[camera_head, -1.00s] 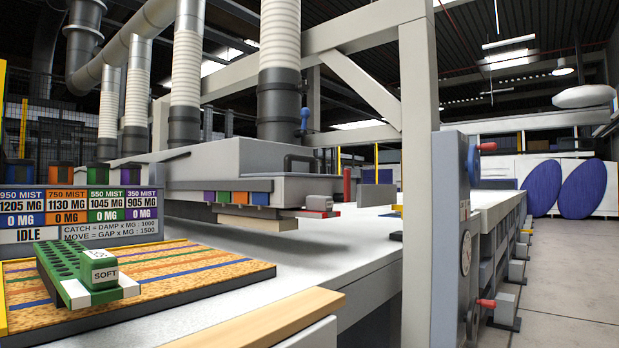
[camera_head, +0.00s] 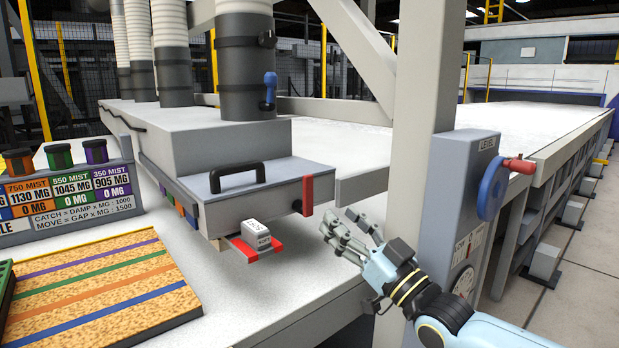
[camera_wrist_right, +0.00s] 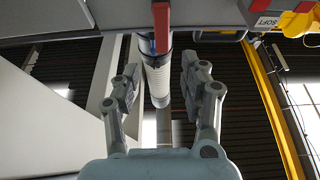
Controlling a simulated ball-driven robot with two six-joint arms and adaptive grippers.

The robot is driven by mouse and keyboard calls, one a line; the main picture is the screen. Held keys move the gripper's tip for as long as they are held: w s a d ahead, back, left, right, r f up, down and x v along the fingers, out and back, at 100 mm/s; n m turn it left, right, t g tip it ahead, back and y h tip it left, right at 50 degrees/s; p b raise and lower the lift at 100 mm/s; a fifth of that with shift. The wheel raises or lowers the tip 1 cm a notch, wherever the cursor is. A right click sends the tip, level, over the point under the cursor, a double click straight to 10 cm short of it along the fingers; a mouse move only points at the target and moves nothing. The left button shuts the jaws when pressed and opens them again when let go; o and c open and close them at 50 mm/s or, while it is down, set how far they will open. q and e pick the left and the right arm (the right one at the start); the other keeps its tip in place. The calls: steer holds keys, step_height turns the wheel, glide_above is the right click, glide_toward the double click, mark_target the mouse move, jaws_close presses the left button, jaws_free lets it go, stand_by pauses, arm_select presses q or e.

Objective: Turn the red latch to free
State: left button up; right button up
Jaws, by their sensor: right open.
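The red latch (camera_head: 308,194) is a short upright bar on the right end of the grey suction lifter box (camera_head: 250,182). In the right wrist view the red latch (camera_wrist_right: 161,28) shows at the top middle, ahead of and between the fingers. My right gripper (camera_head: 345,229) is open and empty, just right of and a little below the latch, apart from it. Its two fingers (camera_wrist_right: 156,85) stand spread in the wrist view. My left gripper is not in view.
A black handle (camera_head: 238,177) tops the box. A white block (camera_head: 256,234) sits on a red plate below. A grey post (camera_head: 415,130) and a panel with a blue wheel (camera_head: 492,188) stand right of the gripper. A striped board (camera_head: 95,280) lies at left.

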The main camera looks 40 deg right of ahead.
mark_target(310, 188)
steer(key=p+x, duration=0.1)
steer(key=x, duration=0.9)
steer(key=shift+w+a+r, duration=0.2)
steer(key=shift+w+r, duration=0.05)
steer(key=shift+w, duration=0.05)
jaws_close()
